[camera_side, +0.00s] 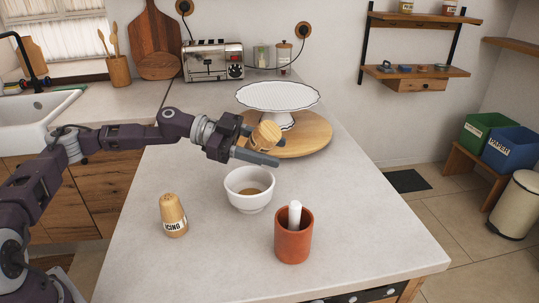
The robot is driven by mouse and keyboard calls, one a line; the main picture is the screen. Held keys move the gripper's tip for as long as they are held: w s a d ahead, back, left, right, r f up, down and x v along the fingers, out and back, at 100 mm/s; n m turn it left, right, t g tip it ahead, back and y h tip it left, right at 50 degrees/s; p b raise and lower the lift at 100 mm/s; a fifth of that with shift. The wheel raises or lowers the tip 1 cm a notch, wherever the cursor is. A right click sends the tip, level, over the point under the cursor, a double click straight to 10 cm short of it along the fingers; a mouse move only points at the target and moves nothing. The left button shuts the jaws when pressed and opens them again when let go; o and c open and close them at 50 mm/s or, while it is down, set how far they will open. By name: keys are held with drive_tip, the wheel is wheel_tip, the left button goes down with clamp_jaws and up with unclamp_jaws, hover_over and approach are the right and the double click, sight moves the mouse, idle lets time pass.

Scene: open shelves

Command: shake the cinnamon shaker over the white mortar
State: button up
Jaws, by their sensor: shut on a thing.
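My gripper (260,143) is shut on a tan shaker (266,135), taken to be the cinnamon shaker; its label cannot be read. The shaker is strongly tilted and held in the air, above and slightly right of the white mortar in the picture. How squarely it is over the mortar cannot be told. The white mortar (247,202) stands upright on the counter, with brown matter at its bottom.
A tan shaker marked ICING (173,216) stands front left on the counter (215,265). A terracotta mortar (293,246) with a white pestle (295,214) stands front right. Behind the gripper, a white cake stand (278,97) rests on a round wooden board (314,137).

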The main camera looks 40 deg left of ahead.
wheel_tip(320, 180, down, 4)
drive_tip(key=shift+f, duration=0.25)
drive_tip(key=shift+r, duration=2.3)
